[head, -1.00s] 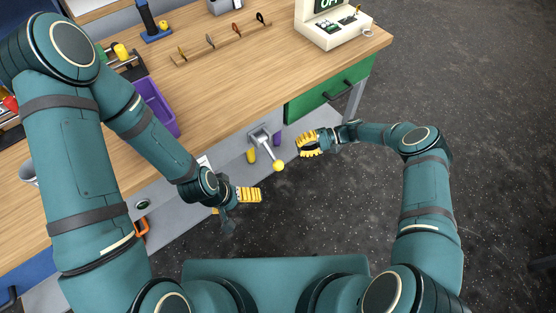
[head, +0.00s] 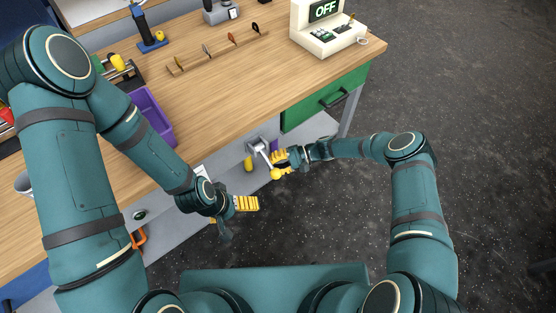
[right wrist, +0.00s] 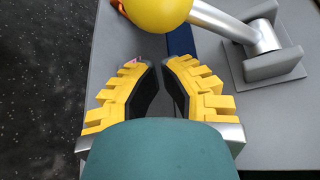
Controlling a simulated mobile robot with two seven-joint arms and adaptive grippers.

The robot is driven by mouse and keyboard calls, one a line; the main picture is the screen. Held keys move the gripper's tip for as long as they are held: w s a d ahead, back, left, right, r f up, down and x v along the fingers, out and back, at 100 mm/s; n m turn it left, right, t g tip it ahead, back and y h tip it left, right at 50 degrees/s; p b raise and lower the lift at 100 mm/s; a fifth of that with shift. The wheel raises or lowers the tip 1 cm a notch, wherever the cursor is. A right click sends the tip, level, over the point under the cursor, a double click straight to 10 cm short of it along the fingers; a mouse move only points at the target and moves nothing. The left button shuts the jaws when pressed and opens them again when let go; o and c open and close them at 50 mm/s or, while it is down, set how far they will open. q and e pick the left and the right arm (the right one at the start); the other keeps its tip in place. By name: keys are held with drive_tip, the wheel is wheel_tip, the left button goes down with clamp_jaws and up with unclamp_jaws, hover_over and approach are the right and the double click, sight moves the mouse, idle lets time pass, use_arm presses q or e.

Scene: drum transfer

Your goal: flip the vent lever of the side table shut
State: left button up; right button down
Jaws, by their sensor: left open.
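The vent lever is a silver rod on a grey bracket (head: 257,143) with a yellow ball knob (head: 275,174), on the front of the grey lower part of the table. The rod slants down and outward. My right gripper (head: 283,161) is beside the knob, on its right. In the right wrist view the knob (right wrist: 158,12) and rod (right wrist: 228,22) lie just beyond the fingertips. My left gripper (head: 237,206) is open and empty, lower left of the lever.
A yellow handle (head: 248,163) hangs beside the bracket. A green drawer (head: 325,103) is to the upper right, and an orange handle (head: 138,238) is at the lower left. The wooden worktop (head: 215,95) is above.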

drive_tip(key=shift+s+d+r, duration=0.25)
drive_tip(key=shift+s, duration=0.25)
drive_tip(key=shift+s+d+r, duration=0.2)
drive_tip(key=shift+s+r, duration=0.05)
drive_tip(key=shift+s, duration=0.25)
